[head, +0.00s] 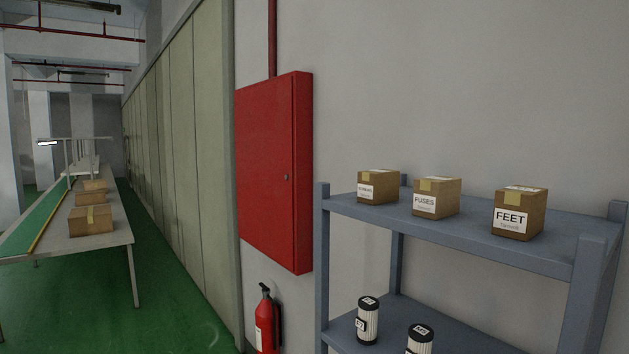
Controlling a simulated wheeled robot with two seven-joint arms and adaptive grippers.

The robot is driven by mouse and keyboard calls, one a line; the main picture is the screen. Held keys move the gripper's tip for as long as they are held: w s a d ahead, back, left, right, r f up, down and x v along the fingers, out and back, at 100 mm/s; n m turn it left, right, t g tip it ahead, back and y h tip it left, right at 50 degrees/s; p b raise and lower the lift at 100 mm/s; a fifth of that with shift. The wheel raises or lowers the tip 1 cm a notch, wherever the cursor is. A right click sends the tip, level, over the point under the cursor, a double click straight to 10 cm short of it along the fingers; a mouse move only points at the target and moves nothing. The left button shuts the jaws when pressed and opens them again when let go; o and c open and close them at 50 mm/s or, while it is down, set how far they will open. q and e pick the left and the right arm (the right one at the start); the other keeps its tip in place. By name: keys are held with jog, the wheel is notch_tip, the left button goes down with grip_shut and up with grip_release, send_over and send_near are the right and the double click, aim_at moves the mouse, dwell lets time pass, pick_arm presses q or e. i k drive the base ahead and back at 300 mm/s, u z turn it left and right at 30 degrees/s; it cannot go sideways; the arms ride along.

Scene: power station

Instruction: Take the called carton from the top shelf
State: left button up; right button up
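Three small brown cartons stand in a row on the top shelf (462,228) of a blue-grey rack at the right. The left carton (383,181) has a white label too small to read surely. The middle carton (446,191) is labelled FUSES. The right carton (528,204) is labelled FEET and stands nearest. All three are upright and apart from each other, with tape over their tops. Neither of my grippers shows in the head view.
A red wall cabinet (270,170) and a fire extinguisher (266,322) are left of the rack. A long table (120,237) with cartons (91,220) stands far left. Green floor lies open between.

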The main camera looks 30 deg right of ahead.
aim_at(375, 187)
jog(key=z, duration=0.25)
jog(key=i, duration=1.1)
jog(key=z, duration=0.55)
